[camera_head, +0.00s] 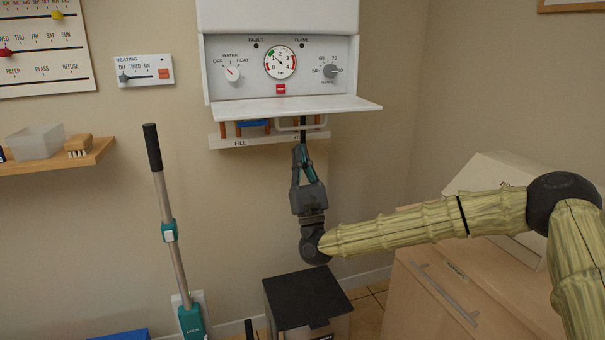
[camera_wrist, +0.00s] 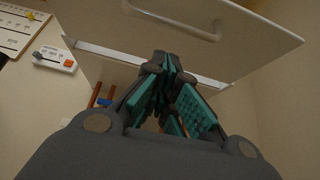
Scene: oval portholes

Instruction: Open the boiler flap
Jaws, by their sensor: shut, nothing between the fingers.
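The white boiler flap (camera_head: 330,104) stands out roughly level below the boiler's control panel (camera_head: 308,76), which is fully exposed. The flap's pale bar handle (camera_head: 318,124) hangs from its underside. In the wrist view the flap's underside (camera_wrist: 255,45) fills the top and its handle (camera_wrist: 170,28) shows near the upper edge. My gripper (camera_head: 303,140) points up from beneath the flap, close to its underside and handle. Its teal-padded fingers (camera_wrist: 168,66) are together and hold nothing. I cannot tell whether the fingertips touch the flap.
Pipes with a blue valve (camera_head: 257,125) and a label strip (camera_head: 230,141) are under the boiler, left of my gripper. A black-topped bin (camera_head: 305,295) stands below. A wooden cabinet (camera_head: 450,280) is at right, a shelf (camera_head: 85,155) and stick vacuum (camera_head: 165,210) at left.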

